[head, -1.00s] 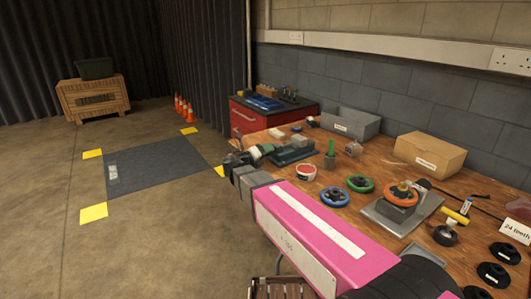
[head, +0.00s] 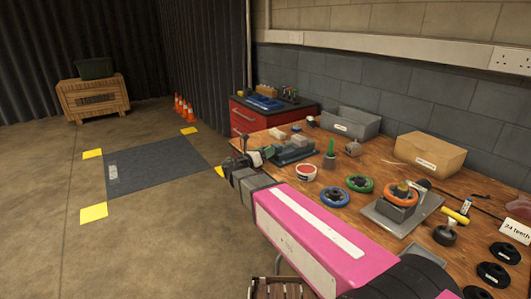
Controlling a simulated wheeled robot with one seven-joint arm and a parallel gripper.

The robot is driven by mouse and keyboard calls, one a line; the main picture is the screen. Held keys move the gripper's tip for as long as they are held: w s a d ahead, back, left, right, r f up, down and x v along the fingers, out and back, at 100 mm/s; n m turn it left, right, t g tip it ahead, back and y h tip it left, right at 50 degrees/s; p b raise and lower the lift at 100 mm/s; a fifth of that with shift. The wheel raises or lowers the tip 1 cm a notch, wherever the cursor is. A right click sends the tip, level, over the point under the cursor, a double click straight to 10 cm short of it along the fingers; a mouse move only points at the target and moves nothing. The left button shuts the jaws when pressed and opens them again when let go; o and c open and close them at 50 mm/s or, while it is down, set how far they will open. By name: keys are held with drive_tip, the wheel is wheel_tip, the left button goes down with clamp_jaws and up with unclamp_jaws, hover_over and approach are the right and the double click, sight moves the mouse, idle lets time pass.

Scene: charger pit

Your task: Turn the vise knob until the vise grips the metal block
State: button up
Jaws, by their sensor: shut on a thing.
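My gripper (head: 246,157) is at the vise's left end, just past the bench edge, and is shut on the vise knob. The knob is mostly hidden by my gripper; a pale and green part (head: 257,157) shows between my gripper and the vise. My pink arm reaches in from the lower right.
On the bench (head: 300,204) stand a red-and-white tub (head: 306,173), a green tool in a holder (head: 329,157), blue and green rings, a grey bin (head: 350,123) and a cardboard box (head: 429,158). A red cabinet (head: 243,119) stands behind. The floor to the left is open.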

drive_tip(key=m, duration=0.3)
drive_tip(key=m+h, duration=0.1)
drive_tip(key=m, duration=0.3)
drive_tip(key=shift+g, duration=0.3)
drive_tip(key=m+g+h, duration=0.1)
drive_tip(key=m, duration=0.5)
drive_tip(key=shift+f+m, duration=0.1)
drive_tip(key=shift+m, duration=0.2)
drive_tip(key=o, duration=0.9)
drive_tip(key=v, duration=1)
drive_tip(key=shift+s+a+f, duration=0.15)
drive_tip(key=shift+a, duration=0.2)
